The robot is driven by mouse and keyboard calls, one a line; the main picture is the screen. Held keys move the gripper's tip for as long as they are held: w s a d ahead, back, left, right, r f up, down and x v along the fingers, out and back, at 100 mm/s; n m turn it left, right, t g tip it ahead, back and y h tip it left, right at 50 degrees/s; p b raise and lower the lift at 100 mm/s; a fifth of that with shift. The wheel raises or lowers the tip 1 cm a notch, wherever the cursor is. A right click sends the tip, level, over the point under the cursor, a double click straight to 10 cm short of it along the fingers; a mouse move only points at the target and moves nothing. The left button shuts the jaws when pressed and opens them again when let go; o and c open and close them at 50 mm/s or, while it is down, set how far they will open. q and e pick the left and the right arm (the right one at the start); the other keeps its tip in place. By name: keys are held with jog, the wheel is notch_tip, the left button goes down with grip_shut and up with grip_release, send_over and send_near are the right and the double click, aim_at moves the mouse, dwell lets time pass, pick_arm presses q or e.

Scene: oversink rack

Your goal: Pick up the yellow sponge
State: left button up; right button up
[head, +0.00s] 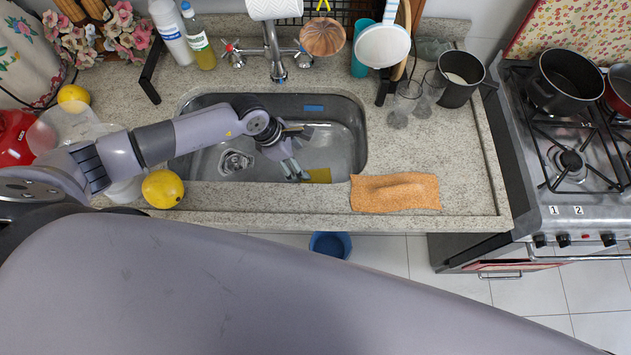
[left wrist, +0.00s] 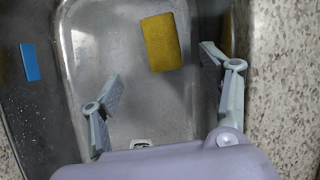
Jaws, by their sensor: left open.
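The yellow sponge (left wrist: 161,42) lies on the bottom of the steel sink, seen whole in the left wrist view. In the head view the yellow sponge (head: 318,176) shows near the front wall of the sink, partly covered by the gripper. My left gripper (head: 297,152) reaches into the sink basin, above the bottom and close to the sponge. In the left wrist view the left gripper (left wrist: 160,80) has its fingers wide apart with nothing between the tips; the sponge lies beyond them. The right gripper does not show.
The sink (head: 345,150) has raised walls around the gripper. A blue piece (head: 314,108) sits at its back wall. An orange cloth (head: 395,192) lies on the counter at right. A yellow fruit (head: 162,188) is beside my arm. Glasses (head: 404,100) and the faucet (head: 271,50) stand behind.

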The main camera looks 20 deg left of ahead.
aim_at(314, 177)
pick_arm(q)
jog(key=b+x, duration=0.2)
jog(key=x, duration=0.2)
jog(key=shift+w+f, duration=0.15)
jog(key=shift+w, duration=0.05)
jog(key=shift+b+x, duration=0.55)
jog(key=shift+x, duration=0.35)
jog(key=shift+f, duration=0.1)
jog(key=b+x, duration=0.2)
jog(key=x, duration=0.1)
jog(key=b+x, duration=0.1)
jog(key=x, duration=0.1)
jog(key=shift+s+a+f+b, duration=0.1)
jog(key=shift+s+b, duration=0.2)
jog(key=shift+s, duration=0.1)
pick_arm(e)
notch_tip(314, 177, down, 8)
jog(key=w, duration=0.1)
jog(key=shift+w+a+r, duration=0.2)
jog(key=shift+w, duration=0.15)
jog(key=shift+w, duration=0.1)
pick_arm(q)
jog(key=shift+c, duration=1.4)
jog(key=c, duration=0.7)
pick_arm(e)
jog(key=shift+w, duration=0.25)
